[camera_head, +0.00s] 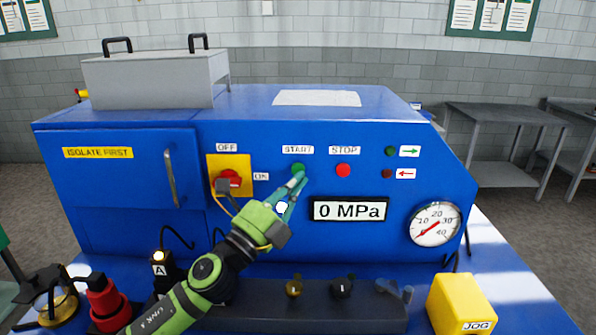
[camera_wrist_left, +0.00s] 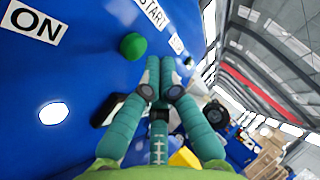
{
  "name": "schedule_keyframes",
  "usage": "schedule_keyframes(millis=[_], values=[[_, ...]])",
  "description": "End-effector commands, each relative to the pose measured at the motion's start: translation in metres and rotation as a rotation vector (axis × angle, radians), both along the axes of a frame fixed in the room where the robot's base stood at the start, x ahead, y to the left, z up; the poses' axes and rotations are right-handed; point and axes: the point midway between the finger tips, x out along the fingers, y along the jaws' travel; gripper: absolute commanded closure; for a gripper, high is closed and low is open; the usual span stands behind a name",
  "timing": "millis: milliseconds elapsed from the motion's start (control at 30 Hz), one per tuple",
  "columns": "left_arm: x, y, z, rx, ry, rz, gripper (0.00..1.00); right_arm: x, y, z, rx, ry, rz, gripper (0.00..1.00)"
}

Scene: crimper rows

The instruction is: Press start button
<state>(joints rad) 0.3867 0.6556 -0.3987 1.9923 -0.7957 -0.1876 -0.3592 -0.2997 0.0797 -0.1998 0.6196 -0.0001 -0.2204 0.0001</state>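The green start button (camera_head: 298,168) sits under the START label on the blue machine's front panel. It also shows in the left wrist view (camera_wrist_left: 133,46) as a green knob standing out from the panel. My left gripper (camera_head: 297,179) has teal fingers pointing up at the panel, with the tips just below the button in the head view. In the left wrist view the fingertips (camera_wrist_left: 160,66) lie together with nothing between them. A small gap shows there between the tips and the button. My right gripper is not in view.
The red stop button (camera_head: 343,170) is right of start. A red rotary switch (camera_head: 228,180) on a yellow plate is left. The pressure display (camera_head: 349,210) reads 0 MPa below. A yellow JOG box (camera_head: 460,303) and a red knob (camera_head: 106,300) stand in front.

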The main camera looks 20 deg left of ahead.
Motion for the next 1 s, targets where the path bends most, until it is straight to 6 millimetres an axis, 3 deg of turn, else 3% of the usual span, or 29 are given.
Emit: schedule_keyframes(millis=[1000], values=[[0.011, 0.003, 0.0, 0.0, 0.0, 0.0, 1.0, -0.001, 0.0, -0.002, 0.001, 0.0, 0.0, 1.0]])
